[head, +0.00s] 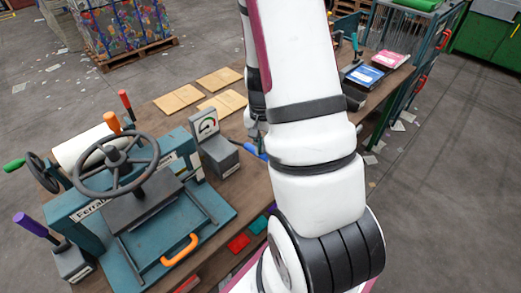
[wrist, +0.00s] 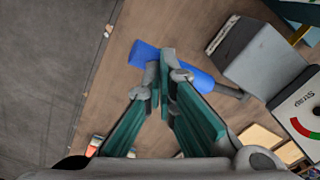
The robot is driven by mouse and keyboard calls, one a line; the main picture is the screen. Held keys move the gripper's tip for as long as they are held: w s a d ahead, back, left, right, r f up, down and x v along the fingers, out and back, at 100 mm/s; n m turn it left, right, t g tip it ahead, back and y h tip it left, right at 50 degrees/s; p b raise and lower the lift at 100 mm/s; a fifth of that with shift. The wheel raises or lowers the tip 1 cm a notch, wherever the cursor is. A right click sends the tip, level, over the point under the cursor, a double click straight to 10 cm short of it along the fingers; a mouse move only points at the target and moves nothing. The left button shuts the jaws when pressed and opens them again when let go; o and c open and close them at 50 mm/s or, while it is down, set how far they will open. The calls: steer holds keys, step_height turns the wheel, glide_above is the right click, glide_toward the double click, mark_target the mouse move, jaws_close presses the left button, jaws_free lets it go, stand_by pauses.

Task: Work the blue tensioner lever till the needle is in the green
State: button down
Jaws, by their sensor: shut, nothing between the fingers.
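The blue tensioner lever (wrist: 195,77) crosses behind my fingers in the wrist view, its grey shaft running right to the grey tensioner box (wrist: 266,60). In the head view only a short piece of the blue lever (head: 252,150) shows beside my arm. My gripper (wrist: 161,76) is shut and empty, its fingertips over the lever's handle; I cannot tell whether they touch it. The gauge (head: 207,125) stands on the box in the head view, with a green arc; its needle is too small to read. In the wrist view the gauge (wrist: 304,125) is cut off at the right edge.
A teal press with a dark handwheel (head: 116,163) stands left of the tensioner. A purple lever (head: 37,227), a red lever (head: 126,104) and an orange lever (head: 113,124) are nearby. Cardboard sheets (head: 220,79) lie behind. My arm hides much of the bench.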

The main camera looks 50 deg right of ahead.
step_height(320, 180, down, 8)
steer(key=b, duration=0.3)
steer(key=shift+r, duration=0.2)
stand_by(2.5)
steer(key=shift+r, duration=0.1)
steer(key=shift+r+p, duration=3.05)
steer(key=shift+r, duration=4.15)
